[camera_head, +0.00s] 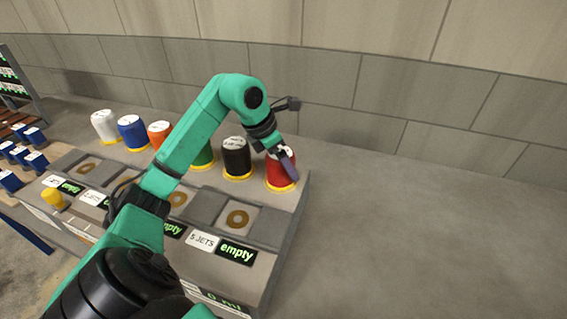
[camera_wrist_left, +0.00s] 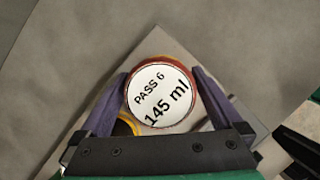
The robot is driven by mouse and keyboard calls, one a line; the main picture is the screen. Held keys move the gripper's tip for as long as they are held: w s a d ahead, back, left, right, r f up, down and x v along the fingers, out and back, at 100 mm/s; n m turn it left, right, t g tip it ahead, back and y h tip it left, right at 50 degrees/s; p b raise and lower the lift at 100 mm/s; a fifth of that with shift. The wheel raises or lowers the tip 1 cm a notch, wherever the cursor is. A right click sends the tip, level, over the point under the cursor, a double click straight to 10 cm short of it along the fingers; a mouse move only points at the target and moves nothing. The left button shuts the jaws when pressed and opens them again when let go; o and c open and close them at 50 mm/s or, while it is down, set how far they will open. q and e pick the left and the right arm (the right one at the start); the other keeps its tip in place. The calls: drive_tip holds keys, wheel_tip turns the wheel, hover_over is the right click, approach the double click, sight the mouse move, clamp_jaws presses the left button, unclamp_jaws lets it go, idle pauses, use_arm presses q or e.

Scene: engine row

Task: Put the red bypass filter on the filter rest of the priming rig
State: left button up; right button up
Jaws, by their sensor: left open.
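The red filter (camera_head: 280,178) stands upright on a yellow base at the right end of the back row. In the wrist view its white top label (camera_wrist_left: 160,95) reads "PASS 6, 145 ml". My left gripper (camera_head: 285,160) is at the red filter from above. In the wrist view its purple fingers (camera_wrist_left: 161,78) are open, one on each side of the filter's top; I cannot tell whether they touch it. The rig's front holds recessed seats with brown rings; the nearest ring (camera_head: 238,218) is bare. I cannot tell which part is the filter rest. My right gripper is out of view.
A black filter (camera_head: 236,158) stands just left of the red one, then green, orange, blue (camera_head: 131,132) and white ones. "Empty" displays (camera_head: 237,252) line the rig's front. Blue blocks (camera_head: 35,137) and a yellow cylinder (camera_head: 53,198) are at left. The right side is clear floor.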

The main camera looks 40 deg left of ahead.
use_arm(q)
drive_tip(key=v, duration=1.1)
drive_tip(key=shift+r, duration=0.2)
